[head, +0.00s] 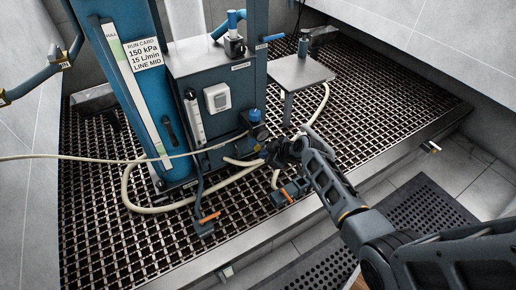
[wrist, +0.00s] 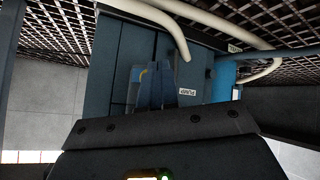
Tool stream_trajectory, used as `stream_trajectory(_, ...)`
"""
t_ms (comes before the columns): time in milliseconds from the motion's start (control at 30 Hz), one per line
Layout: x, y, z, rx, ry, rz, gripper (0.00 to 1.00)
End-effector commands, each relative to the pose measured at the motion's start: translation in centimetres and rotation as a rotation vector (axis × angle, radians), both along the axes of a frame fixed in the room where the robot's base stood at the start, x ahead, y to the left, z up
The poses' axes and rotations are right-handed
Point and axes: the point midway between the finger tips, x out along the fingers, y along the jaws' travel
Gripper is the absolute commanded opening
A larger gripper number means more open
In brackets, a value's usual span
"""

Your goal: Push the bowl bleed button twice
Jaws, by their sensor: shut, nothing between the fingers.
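A filter-regulator with a blue knob (head: 255,115) is fixed to the lower right corner of the blue-grey cabinet (head: 215,95). Its lower part is largely hidden behind my gripper and the hoses. I cannot make out the bowl bleed button in either view. My gripper (head: 269,152) is shut and empty, just below and to the right of the regulator. The head view does not show whether it touches anything.
Cream hoses (head: 150,209) loop around the cabinet's foot and also cross the wrist view (wrist: 185,45). Valves with orange handles (head: 210,217) sit low on the grating (head: 95,240). A small grey table (head: 300,73) stands behind right. A tall blue column (head: 135,80) stands left.

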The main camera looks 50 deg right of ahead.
Motion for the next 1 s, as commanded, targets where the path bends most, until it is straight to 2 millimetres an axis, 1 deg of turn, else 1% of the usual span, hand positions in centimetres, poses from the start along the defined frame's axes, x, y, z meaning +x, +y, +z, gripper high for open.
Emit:
stream_trajectory(267, 0.8, -0.2, -0.3, 0.000, 0.000, 0.000, 0.00)
stream_trajectory(1000, 1.2, -0.3, -0.2, -0.001, 0.000, 0.001, 0.00)
